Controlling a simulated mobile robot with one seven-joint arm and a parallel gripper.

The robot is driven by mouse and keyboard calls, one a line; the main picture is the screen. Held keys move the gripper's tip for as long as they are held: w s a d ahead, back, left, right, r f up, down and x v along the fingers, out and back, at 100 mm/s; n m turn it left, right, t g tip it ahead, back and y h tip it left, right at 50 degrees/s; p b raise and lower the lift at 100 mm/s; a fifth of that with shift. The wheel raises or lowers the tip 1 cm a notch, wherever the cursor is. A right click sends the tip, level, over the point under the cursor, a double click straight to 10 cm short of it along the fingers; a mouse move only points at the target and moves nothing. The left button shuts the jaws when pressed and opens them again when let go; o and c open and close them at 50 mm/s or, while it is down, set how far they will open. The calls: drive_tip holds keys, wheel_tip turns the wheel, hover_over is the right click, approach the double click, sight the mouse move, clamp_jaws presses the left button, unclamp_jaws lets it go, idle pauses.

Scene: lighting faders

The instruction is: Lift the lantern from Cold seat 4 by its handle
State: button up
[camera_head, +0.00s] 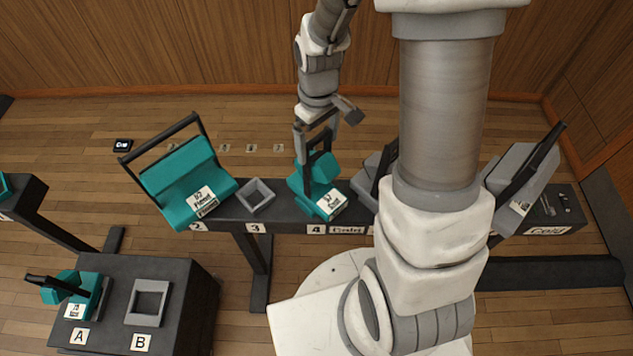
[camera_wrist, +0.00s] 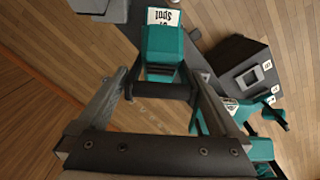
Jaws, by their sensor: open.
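The lantern (camera_head: 310,184) at seat 4 is teal with a white label reading "Spot" and a black handle (camera_head: 316,152) rising from it. It sits tilted on the dark rail. In the wrist view, the teal lantern (camera_wrist: 163,45) lies just beyond the fingers, with its dark handle bar (camera_wrist: 160,91) crossing the gap between them. My gripper (camera_head: 314,137) is open, at the handle's height above the lantern. The fingers also show in the wrist view (camera_wrist: 160,80). Whether they touch the handle, I cannot tell.
A larger teal lantern (camera_head: 180,180) with a raised handle stands at seat 2, left of an empty grey socket (camera_head: 256,194) at seat 3. Grey lanterns (camera_head: 520,178) stand to the right, partly behind my arm. A dark stand (camera_head: 190,285) at lower left holds another teal lantern (camera_head: 85,292) and an empty socket (camera_head: 148,302).

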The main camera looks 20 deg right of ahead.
sight(317, 156)
drive_tip(key=shift+a+f, duration=0.1)
drive_tip(key=shift+f, duration=2.1)
drive_tip(key=shift+w, duration=0.1)
clamp_jaws()
